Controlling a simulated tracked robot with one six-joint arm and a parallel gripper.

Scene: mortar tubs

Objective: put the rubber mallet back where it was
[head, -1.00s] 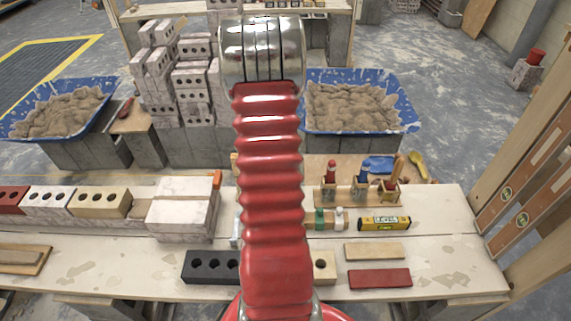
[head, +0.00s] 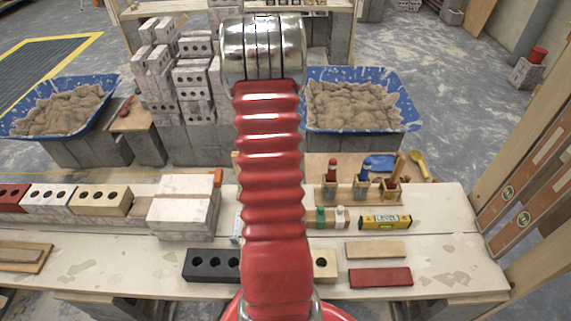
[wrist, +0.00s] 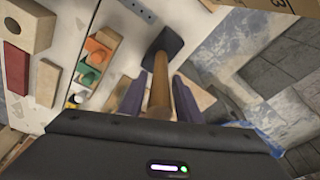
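The rubber mallet shows in the wrist view, with a dark block head (wrist: 166,43) over the pale tabletop and a wooden handle (wrist: 160,92) running towards the camera. My gripper (wrist: 159,78) has its two purple fingers on either side of the handle, with narrow gaps showing between fingers and wood. It looks open. I cannot tell whether the mallet touches the table. In the head view my red arm hides the mallet and the gripper.
On the bench (head: 440,260) stand a black holed brick (head: 211,265), a stack of pale blocks (head: 183,213), a yellow level (head: 385,222), a red flat brick (head: 380,278) and a wooden tool rack (head: 360,194). Mortar tubs (head: 358,129) stand behind. The bench's right end is clear.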

